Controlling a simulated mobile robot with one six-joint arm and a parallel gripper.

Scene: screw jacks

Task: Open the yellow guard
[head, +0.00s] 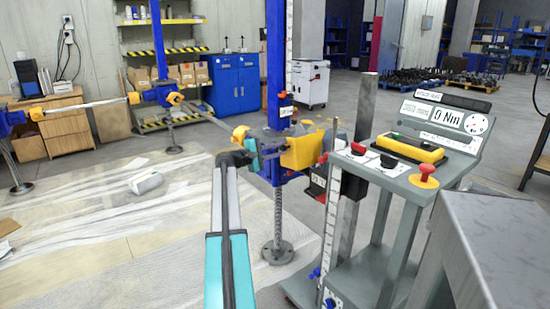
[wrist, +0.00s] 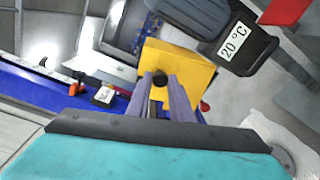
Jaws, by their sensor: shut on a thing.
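The yellow guard (head: 303,150) is a box-like cover on the blue screw jack (head: 277,140), at the centre of the head view. In the wrist view the yellow guard (wrist: 197,72) fills the upper middle, with a black knob (wrist: 160,78) on its near face. My gripper (wrist: 162,86) has its two grey fingers on either side of this knob and is shut on it. In the head view my gripper (head: 272,152) reaches the guard from the left. The inside of the guard is hidden.
Right of the guard stands a grey console (head: 430,140) with knobs, a yellow device and a gauge reading 0 Nm. A dark unit labelled 20 °C (wrist: 234,48) is close to the guard. A blue column (head: 278,60) rises behind. Floor at left is mostly open.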

